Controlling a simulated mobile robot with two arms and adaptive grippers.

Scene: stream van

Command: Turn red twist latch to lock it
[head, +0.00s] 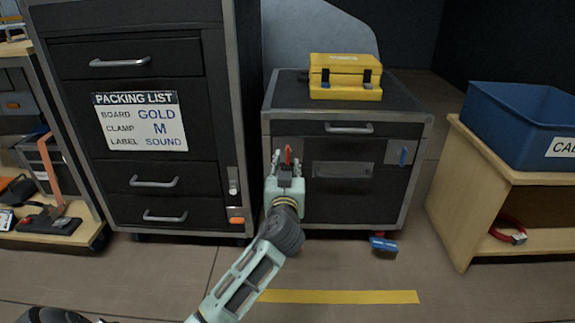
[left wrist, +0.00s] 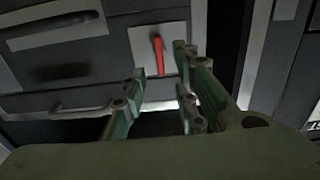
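The red twist latch (head: 288,154) is on a pale plate at the upper left of the low dark cabinet's front (head: 350,205). Its handle points roughly upright. My left gripper (head: 288,161) is in front of it, with one finger on each side of the handle in the picture. In the left wrist view the red latch (left wrist: 159,56) shows between the spread fingertips of my left gripper (left wrist: 160,70). The fingers are apart and no contact with the latch is visible. My right gripper is not in view.
A blue latch (head: 404,156) is on the cabinet's right side. A yellow case (head: 345,77) stands on top. A tall drawer cabinet (head: 140,60) is close on the left. A wooden shelf with a blue bin (head: 520,125) is on the right. A small blue object (head: 383,244) is below the cabinet.

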